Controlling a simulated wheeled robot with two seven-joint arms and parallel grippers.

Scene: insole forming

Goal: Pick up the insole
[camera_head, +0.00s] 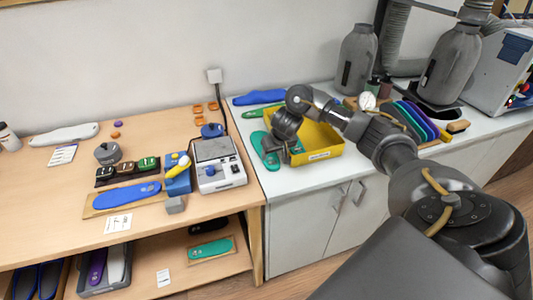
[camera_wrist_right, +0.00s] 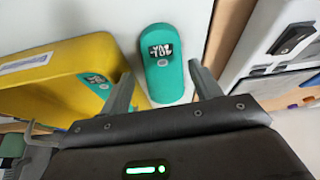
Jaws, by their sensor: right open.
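A teal insole (camera_head: 262,150) lies flat on the white counter, just left of the yellow bin. In the right wrist view the teal insole (camera_wrist_right: 163,80) shows a dark label and lies between and beyond the two fingers. My right gripper (camera_head: 285,157) is open and empty, over the counter between the teal insole and the bin, and partly covers the insole. In the wrist view the right gripper (camera_wrist_right: 160,74) has its fingers on either side of the insole; contact cannot be told. My left gripper is not in view.
The yellow bin (camera_head: 322,155) stands close to the right gripper, with another teal piece (camera_wrist_right: 97,82) inside. Blue (camera_head: 258,98) and green insoles (camera_head: 240,112) lie behind. A white device (camera_head: 218,163) stands to the left on the wooden table (camera_head: 60,215).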

